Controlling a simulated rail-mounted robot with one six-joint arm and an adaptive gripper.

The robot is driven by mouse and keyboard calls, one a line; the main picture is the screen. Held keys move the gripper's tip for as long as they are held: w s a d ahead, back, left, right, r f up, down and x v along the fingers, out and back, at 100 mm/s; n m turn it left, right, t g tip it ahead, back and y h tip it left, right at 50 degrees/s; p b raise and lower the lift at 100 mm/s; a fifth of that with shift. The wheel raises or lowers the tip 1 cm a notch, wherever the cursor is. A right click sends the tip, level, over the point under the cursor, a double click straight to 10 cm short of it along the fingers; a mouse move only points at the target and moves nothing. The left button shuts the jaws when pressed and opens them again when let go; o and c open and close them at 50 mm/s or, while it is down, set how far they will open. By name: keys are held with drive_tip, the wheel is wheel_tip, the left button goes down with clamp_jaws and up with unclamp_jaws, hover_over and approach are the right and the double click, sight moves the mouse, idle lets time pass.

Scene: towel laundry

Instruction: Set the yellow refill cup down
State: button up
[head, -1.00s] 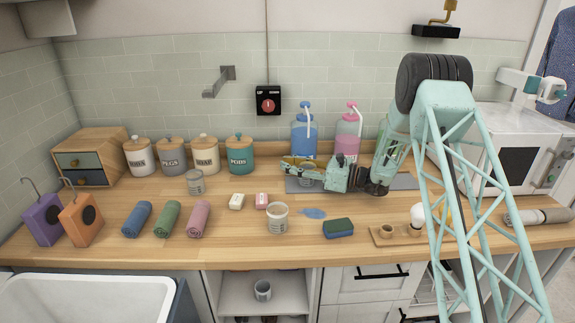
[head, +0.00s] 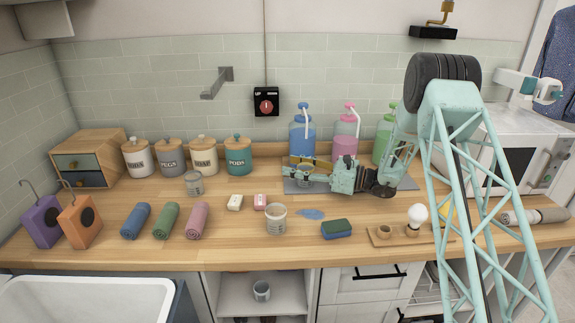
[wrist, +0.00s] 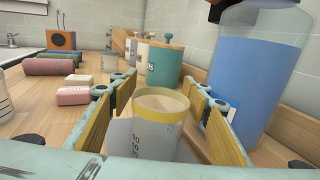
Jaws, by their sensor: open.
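The yellow refill cup (wrist: 158,125) is a clear, greyish cup with a yellow rim and printed marks on its side. In the wrist view it stands upright between the two yellow-padded fingers of my gripper (wrist: 160,92). The fingers are open, with a gap on each side of the cup. Its base is partly hidden by my gripper, and it appears to rest on the grey mat (head: 408,182). In the head view my gripper (head: 303,170) is low over the left end of that mat, in front of the blue bottle, and covers most of the cup.
The blue pump bottle (wrist: 257,85) stands close to the right finger in the wrist view. Pink (head: 345,143) and green (head: 384,145) bottles stand behind my arm. The teal canister (head: 238,158) is to the left.

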drive_tip(key=p+v, duration=0.1)
drive_tip(key=v, duration=0.8)
